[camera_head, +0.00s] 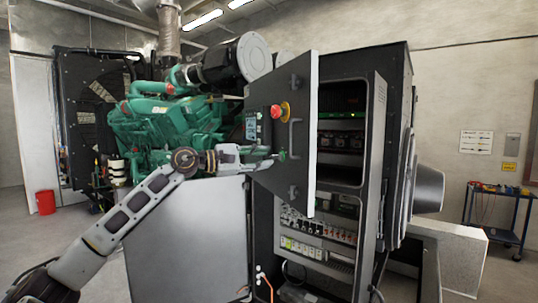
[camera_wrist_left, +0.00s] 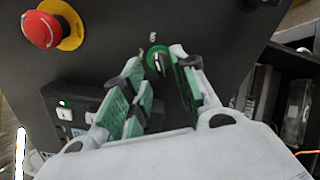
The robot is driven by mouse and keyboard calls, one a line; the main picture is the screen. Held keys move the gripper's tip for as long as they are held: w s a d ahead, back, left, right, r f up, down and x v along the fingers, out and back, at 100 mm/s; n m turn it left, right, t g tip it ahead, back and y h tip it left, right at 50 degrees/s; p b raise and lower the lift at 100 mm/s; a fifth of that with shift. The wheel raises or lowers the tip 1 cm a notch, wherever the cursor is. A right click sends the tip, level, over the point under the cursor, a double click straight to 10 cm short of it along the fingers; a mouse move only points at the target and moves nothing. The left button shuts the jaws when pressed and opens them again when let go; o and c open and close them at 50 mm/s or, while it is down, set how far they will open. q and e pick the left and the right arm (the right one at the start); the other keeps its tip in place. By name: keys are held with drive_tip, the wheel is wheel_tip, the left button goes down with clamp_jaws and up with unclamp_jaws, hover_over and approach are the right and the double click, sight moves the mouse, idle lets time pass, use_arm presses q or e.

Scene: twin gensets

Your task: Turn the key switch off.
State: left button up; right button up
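The key switch (camera_wrist_left: 157,60) is a round green-ringed switch on the dark panel door, seen in the left wrist view just beyond my fingertips. In the head view it shows as a small green spot (camera_head: 282,155) low on the open cabinet door (camera_head: 300,175). My left gripper (camera_wrist_left: 163,85) has its green-padded fingers spread apart, with the switch between and just ahead of the tips. I cannot tell whether a finger touches it. The gripper also shows in the head view (camera_head: 272,158) at the door. My right gripper is not in view.
A red emergency stop button (camera_head: 276,111) on a yellow ring sits above the switch; it is at upper left in the wrist view (camera_wrist_left: 41,29). The open electrical cabinet (camera_head: 340,150) stands right of the door. A green engine (camera_head: 165,125) stands behind my left arm.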

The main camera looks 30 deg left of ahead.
sight(274, 157)
use_arm(q)
drive_tip(key=shift+p+x, duration=0.65)
drive_tip(key=shift+x, duration=0.7)
drive_tip(key=shift+c, duration=0.2)
clamp_jaws()
